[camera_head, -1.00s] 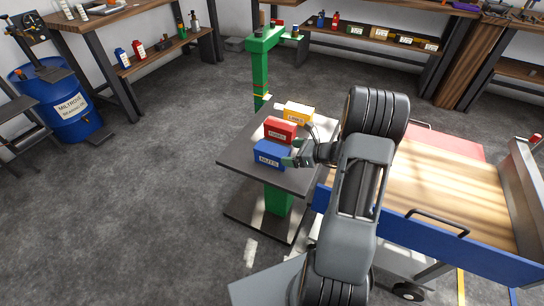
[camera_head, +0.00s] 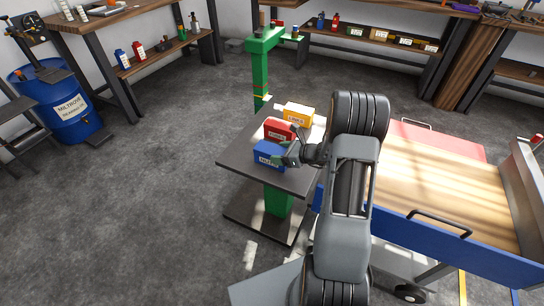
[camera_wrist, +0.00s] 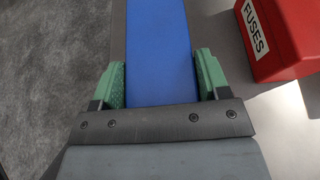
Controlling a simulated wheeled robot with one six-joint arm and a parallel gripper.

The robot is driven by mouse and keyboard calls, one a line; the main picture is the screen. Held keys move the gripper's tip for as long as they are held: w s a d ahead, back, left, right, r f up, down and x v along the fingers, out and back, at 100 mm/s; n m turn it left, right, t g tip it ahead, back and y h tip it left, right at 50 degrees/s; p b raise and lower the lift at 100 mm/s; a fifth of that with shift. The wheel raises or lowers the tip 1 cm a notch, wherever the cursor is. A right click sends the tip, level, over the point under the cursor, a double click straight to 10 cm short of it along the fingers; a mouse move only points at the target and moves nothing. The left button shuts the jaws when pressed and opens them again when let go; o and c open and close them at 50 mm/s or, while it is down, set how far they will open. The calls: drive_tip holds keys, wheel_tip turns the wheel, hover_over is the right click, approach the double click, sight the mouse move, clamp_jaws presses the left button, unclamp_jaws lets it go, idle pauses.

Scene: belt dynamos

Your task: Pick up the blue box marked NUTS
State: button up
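The blue box (camera_head: 266,149) stands on a dark square-topped stand (camera_head: 240,157), at the front of a row of three boxes. Its white label is partly covered by my gripper in the head view. My gripper (camera_head: 287,155) is at the box's right end. In the wrist view, the plain blue top of the box (camera_wrist: 158,50) runs between the two green fingers of my gripper (camera_wrist: 161,78). The fingers are apart, one along each long side, very close to the box. Whether they touch it is hard to tell.
A red box marked FUSES (camera_wrist: 283,38) is close beside my right finger; it also shows behind the blue box in the head view (camera_head: 278,129). A yellow box (camera_head: 298,115) stands behind it. A wooden-topped blue cart (camera_head: 440,180) stands to the right.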

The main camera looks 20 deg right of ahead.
drive_tip(key=c, duration=0.7)
drive_tip(key=shift+c, duration=0.8)
drive_tip(key=shift+r, duration=0.1)
